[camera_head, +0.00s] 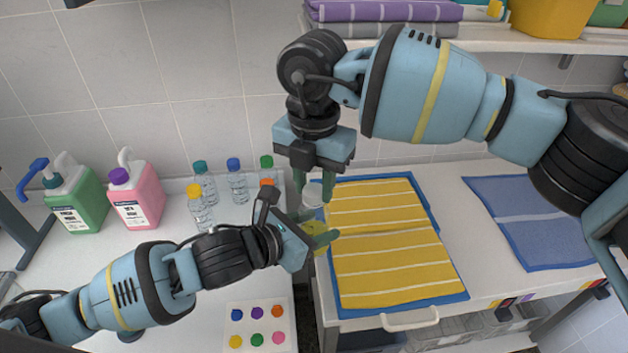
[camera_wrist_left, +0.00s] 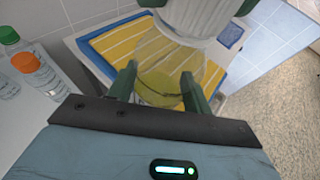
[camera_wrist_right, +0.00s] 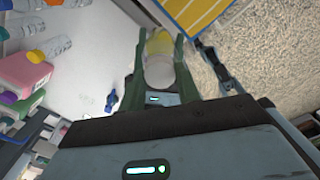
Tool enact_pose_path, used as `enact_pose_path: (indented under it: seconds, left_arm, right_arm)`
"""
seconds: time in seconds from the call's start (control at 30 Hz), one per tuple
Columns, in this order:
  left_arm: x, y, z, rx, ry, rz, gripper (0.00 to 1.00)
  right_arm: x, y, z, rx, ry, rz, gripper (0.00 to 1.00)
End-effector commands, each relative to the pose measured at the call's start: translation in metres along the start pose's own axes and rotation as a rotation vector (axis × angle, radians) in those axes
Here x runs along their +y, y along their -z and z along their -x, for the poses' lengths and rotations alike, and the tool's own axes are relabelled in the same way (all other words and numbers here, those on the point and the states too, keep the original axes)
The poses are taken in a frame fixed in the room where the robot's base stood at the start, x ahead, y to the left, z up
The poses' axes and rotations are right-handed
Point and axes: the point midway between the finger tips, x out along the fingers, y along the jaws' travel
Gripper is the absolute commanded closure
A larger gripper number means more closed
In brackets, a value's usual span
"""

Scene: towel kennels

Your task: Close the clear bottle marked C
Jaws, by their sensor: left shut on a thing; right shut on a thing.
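The clear bottle (camera_head: 318,240) holds yellow liquid and is held up in front of the towel drawer; its letter mark cannot be read. My left gripper (camera_head: 313,226) is shut on its body, also seen in the left wrist view (camera_wrist_left: 158,88). A white ribbed cap (camera_head: 313,194) is at the bottle's top. My right gripper (camera_head: 314,187) comes from above and is shut on this cap. In the right wrist view, the cap (camera_wrist_right: 159,73) lies between the fingers, lined up with the yellow bottle (camera_wrist_right: 160,42). I cannot tell whether the cap is seated.
Several small water bottles (camera_head: 238,183), a pink jug (camera_head: 137,196) and a green jug (camera_head: 77,204) stand on the left counter. A card with coloured dots (camera_head: 258,340) lies in front. A striped yellow towel (camera_head: 390,245) lies right of the grippers, a blue towel (camera_head: 530,225) farther right.

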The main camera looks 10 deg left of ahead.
Motion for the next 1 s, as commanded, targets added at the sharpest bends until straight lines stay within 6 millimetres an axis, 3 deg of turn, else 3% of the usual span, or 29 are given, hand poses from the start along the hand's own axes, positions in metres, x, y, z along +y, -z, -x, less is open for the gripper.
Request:
enact_pose_path:
  seconds: [0.6,0.77,0.8,0.97,1.0]
  left_arm:
    - [0.0002,0.0012,-0.0002,0.003,-0.001,0.001,1.0]
    - [0.0002,0.0012,-0.0002,0.003,-0.001,0.001,1.0]
    - [0.0002,0.0012,-0.0002,0.003,-0.001,0.001,1.0]
    - [0.0002,0.0008,-0.0001,0.002,-0.001,0.0,1.0]
    - [0.0001,0.0007,-0.0001,0.002,0.0,0.0,1.0]
  right_arm:
    - [0.0003,0.0,0.0,0.001,0.002,-0.955,0.88]
    - [0.0003,0.0001,0.0,0.001,0.002,-0.964,0.88]
    - [0.0003,0.0001,0.0,0.001,0.002,-0.963,0.64]
    - [0.0002,0.0001,-0.0002,0.0,0.003,-0.962,0.43]
    - [0.0002,0.0001,-0.0003,0.0,0.003,-0.961,0.42]
